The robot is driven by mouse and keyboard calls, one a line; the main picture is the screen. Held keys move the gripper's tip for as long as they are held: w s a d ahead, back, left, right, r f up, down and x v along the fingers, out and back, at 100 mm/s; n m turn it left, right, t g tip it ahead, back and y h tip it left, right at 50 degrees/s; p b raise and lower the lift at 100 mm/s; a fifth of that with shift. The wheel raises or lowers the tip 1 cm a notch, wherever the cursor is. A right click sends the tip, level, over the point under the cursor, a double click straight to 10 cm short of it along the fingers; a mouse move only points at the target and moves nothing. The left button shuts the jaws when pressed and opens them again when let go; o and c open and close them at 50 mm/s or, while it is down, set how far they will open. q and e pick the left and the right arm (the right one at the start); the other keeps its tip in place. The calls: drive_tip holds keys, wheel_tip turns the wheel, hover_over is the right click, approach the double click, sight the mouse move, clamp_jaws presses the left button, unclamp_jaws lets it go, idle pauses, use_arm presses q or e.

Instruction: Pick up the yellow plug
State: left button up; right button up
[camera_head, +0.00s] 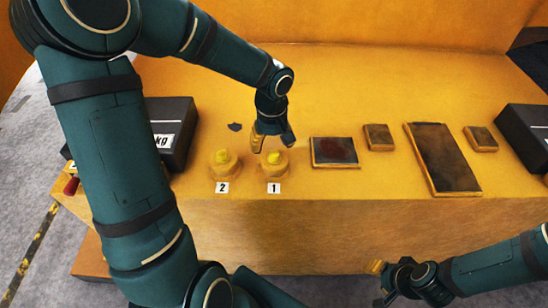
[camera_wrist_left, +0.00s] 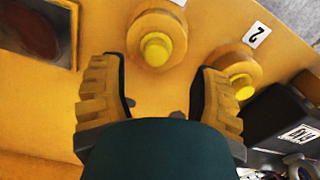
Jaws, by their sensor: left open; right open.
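Two yellow plugs stand upright in round yellow bases on the yellow bench top. One plug (camera_head: 274,158) is behind label 1, and it also shows in the left wrist view (camera_wrist_left: 156,48). The other plug (camera_head: 222,156) is behind label 2, and it shows at the right of the left wrist view (camera_wrist_left: 242,86). My left gripper (camera_head: 272,141) is open and empty, pointing down just behind and above the plug at label 1. In the left wrist view the plug lies just beyond the open fingers (camera_wrist_left: 160,75). My right gripper (camera_head: 379,284) is open, low in front of the bench.
A framed dark plate (camera_head: 334,151) lies right of plug 1, with a small block (camera_head: 378,137), a long plate (camera_head: 442,158) and another block (camera_head: 480,138) further right. Dark weights stand at the left (camera_head: 175,130) and right (camera_head: 528,130). A dark chip (camera_head: 235,127) lies behind plug 2.

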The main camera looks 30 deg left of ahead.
sight(274, 153)
use_arm(q)
drive_tip(key=f, duration=0.4)
drive_tip(key=shift+w+d+f+b, duration=0.15)
drive_tip(key=shift+d+f+b, duration=0.05)
drive_tip(key=shift+f+b, duration=0.1)
drive_tip(key=shift+r, duration=0.1)
clamp_jaws()
